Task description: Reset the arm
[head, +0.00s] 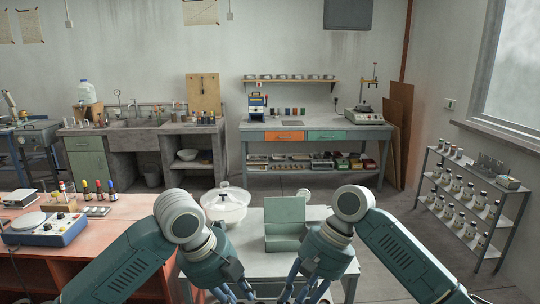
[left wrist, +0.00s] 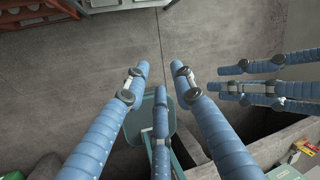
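My left arm comes in from the left in the head view and bends down at the grey elbow. My left gripper (head: 234,296) hangs low at the bottom of the head view, in front of the white table. In the left wrist view its blue segmented fingers (left wrist: 159,75) stand apart with nothing between them. My right arm mirrors it from the right. My right gripper (head: 299,294) hangs close beside the left one; its blue fingers, spread and empty, also show at the right of the left wrist view (left wrist: 222,84). The lowest fingertips are cut off in the head view.
A white table (head: 257,266) stands just ahead with a glass-lidded bowl (head: 225,207) and a green box (head: 285,222). An orange bench (head: 130,207) with instruments is at left. A bottle rack (head: 466,203) stands at right. Concrete floor lies between.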

